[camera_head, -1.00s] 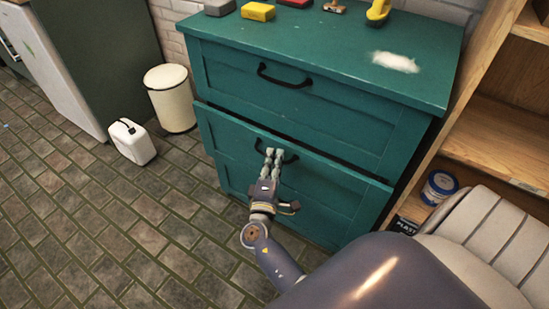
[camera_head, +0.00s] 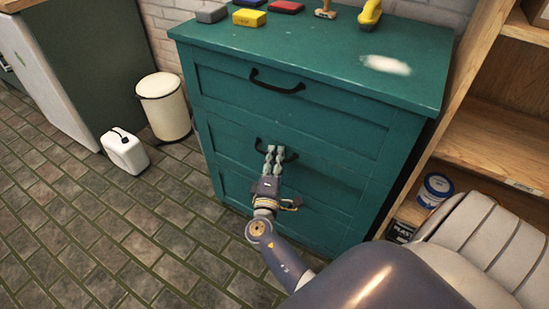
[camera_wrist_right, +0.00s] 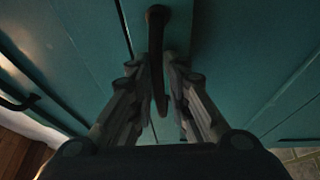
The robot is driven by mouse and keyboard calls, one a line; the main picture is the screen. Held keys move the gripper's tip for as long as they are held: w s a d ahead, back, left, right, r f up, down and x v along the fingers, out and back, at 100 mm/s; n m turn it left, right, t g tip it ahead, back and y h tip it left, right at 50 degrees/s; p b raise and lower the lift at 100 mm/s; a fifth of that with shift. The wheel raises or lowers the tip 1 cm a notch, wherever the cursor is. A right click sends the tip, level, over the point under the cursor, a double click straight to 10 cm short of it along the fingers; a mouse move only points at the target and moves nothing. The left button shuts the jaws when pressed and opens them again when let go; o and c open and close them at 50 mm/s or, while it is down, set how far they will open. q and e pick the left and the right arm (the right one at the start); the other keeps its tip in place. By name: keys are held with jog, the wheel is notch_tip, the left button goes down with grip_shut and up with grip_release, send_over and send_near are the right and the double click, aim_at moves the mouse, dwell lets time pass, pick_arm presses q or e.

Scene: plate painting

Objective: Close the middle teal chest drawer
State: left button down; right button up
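The teal chest (camera_head: 300,130) stands against the wall with drawers on its front. The middle drawer (camera_head: 225,150) sits level or nearly level with the front, with only a thin line at its top edge. Its dark handle (camera_head: 291,157) is partly hidden by my right gripper (camera_head: 274,150). In the right wrist view, the handle (camera_wrist_right: 157,50) runs between the fingertips of my right gripper (camera_wrist_right: 158,75), which come together on it. The top drawer (camera_head: 330,108) looks shut. My left gripper is not in view.
Sponges, a brush and a yellow tool (camera_head: 370,14) lie on the chest top. A wooden shelf (camera_head: 490,150) with cans and a pale ribbed seat (camera_head: 490,235) are on the right. A bin (camera_head: 165,108) and white canister (camera_head: 124,152) stand left. The brick floor in front is clear.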

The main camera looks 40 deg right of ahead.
jog(key=shift+r, duration=0.15)
jog(key=v, duration=1.2)
dwell(0.3)
